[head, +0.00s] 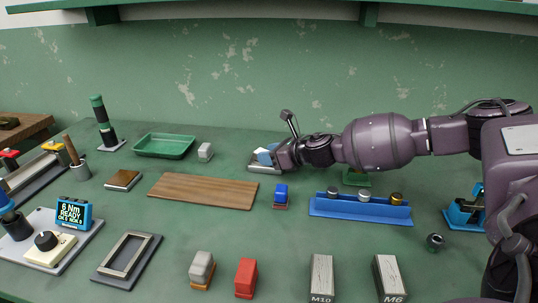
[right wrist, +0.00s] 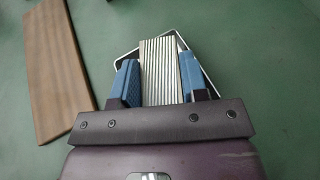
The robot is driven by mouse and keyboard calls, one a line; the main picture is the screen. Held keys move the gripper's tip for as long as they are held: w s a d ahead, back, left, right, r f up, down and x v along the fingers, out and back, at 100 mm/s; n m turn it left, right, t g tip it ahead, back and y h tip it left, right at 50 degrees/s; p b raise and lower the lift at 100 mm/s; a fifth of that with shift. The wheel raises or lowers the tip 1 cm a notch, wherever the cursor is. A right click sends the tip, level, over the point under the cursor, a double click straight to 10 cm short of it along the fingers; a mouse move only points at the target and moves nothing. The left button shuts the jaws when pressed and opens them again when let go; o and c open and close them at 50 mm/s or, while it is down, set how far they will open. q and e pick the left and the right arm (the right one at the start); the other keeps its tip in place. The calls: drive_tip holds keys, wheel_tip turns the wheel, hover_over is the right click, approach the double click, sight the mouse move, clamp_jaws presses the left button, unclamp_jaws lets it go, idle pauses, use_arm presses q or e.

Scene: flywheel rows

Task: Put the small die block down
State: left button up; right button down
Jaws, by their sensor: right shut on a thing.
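My right gripper (head: 266,157) is at the back middle of the table, its arm reaching in from the right. In the right wrist view its two blue finger pads (right wrist: 157,80) are shut on a ridged, silvery block, the small die block (right wrist: 160,58). A shallow tray with a pale rim (right wrist: 206,76) lies beneath the block and fingers. The tray's grey edge also shows in the head view (head: 262,170). I cannot tell whether the block touches the tray floor. In the head view the fingers mostly hide the block. My left gripper is not in view.
A green tray (head: 164,146) is at the back left.

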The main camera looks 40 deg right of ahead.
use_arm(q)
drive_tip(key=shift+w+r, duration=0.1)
use_arm(e)
drive_tip(key=shift+r, duration=0.15)
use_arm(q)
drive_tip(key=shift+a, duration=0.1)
use_arm(e)
drive_tip(key=c, duration=0.9)
unclamp_jaws()
drive_tip(key=shift+s+d+r, duration=0.15)
drive_tip(key=shift+s+r, duration=0.15)
drive_tip(key=shift+s, duration=0.2)
drive_tip(key=p+v, duration=0.4)
drive_tip(key=v, duration=0.4)
drive_tip(key=shift+s, duration=0.1)
drive_tip(key=shift+p+v, duration=0.45)
drive_tip(key=shift+v, duration=0.6)
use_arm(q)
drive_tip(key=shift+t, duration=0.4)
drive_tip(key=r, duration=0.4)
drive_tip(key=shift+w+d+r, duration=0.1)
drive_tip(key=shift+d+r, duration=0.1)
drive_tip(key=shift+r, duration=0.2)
use_arm(e)
drive_tip(key=shift+s+d, duration=0.1)
drive_tip(key=shift+s, duration=0.2)
